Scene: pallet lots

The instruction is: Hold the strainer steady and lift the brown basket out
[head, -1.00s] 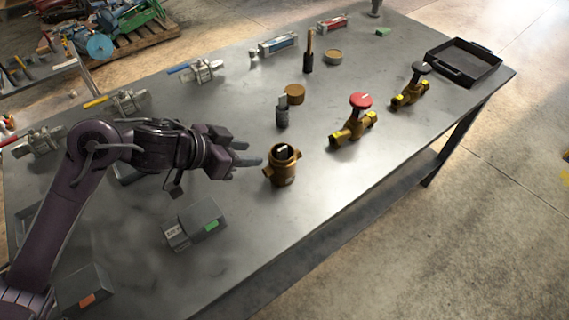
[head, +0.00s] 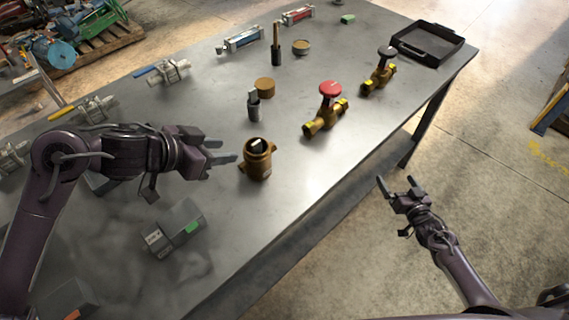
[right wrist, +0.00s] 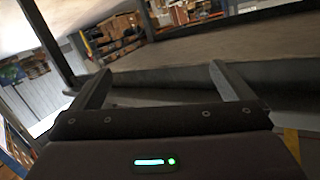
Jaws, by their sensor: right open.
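The strainer (head: 257,166) is a brass body with side ports, standing upright on the table near its front edge in the head view. Its top is open, and a small dark piece with a pale top (head: 258,145) shows in the mouth. I cannot make out the brown basket's colour or shape inside. My left gripper (head: 223,152) is just left of the strainer, pointing at it, its fingers apart and empty. My right gripper (head: 396,182) is open and empty, off the table's front edge. Its spread fingers (right wrist: 158,85) also show in the right wrist view.
A round brass cap (head: 264,86) and a grey holder (head: 254,106) stand behind the strainer. A red-handled valve (head: 326,112), a black-handled valve (head: 379,72) and a black tray (head: 432,48) are to the right. A grey box (head: 174,229) lies in front, left.

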